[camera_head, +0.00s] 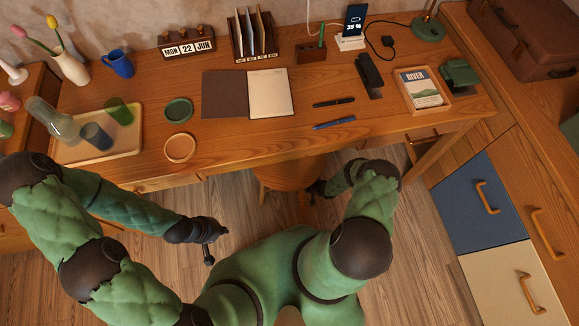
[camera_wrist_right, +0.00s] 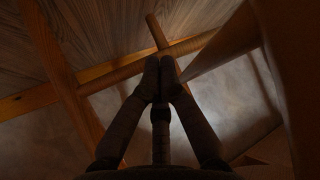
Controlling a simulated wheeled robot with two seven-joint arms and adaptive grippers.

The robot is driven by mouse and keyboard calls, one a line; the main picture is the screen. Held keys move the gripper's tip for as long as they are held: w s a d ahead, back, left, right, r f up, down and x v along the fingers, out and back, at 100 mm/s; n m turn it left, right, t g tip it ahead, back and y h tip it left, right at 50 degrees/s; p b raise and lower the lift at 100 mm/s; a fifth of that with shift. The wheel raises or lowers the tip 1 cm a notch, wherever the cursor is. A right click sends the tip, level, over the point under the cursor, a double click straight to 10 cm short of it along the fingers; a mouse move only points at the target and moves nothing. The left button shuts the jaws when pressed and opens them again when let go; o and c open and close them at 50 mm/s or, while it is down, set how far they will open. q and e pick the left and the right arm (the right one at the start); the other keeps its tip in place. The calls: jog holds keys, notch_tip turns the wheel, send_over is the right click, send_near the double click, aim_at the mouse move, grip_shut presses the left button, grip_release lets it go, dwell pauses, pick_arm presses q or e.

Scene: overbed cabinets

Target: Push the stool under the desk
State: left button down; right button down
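The round wooden stool (camera_head: 287,176) stands at the front of the desk (camera_head: 225,153), its seat partly beneath the desktop and its far part hidden by it. My right gripper (camera_head: 318,188) is low beside the stool's right side, partly hidden by my arm; contact cannot be told. In the right wrist view its fingers (camera_wrist_right: 160,78) are together with nothing visible between them, in front of wooden bars. My left gripper (camera_head: 217,244) is to the left of the stool, apart from it, with its fingers spread and empty.
The desktop holds a tray (camera_head: 133,148) with glasses, an open notebook (camera_head: 270,93), pens and a phone stand (camera_head: 350,42). Drawers (camera_head: 480,205) stand at the right. Wooden floor (camera_head: 420,260) is clear in front of the desk's right leg.

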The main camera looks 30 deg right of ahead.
dwell(0.5)
jog(key=shift+w+a, duration=0.35)
jog(key=shift+w, duration=0.45)
jog(key=shift+w+a, duration=0.4)
jog(key=shift+w, duration=0.35)
jog(key=shift+w+a, duration=0.35)
jog(key=shift+w, duration=0.45)
jog(key=shift+w+a, duration=0.35)
jog(key=shift+w, duration=0.4)
jog(key=shift+w+a, duration=0.3)
jog(key=shift+w, duration=0.5)
jog(key=shift+w+a, duration=0.35)
jog(key=shift+w, duration=0.4)
jog(key=shift+w+a, duration=0.15)
jog(key=shift+w, duration=0.05)
jog(key=shift+s+d+p, duration=0.15)
jog(key=shift+s+d, duration=0.2)
jog(key=shift+s, duration=0.35)
jog(key=shift+s+d+p, duration=0.15)
jog(key=shift+s+d, duration=0.2)
jog(key=shift+s, duration=0.35)
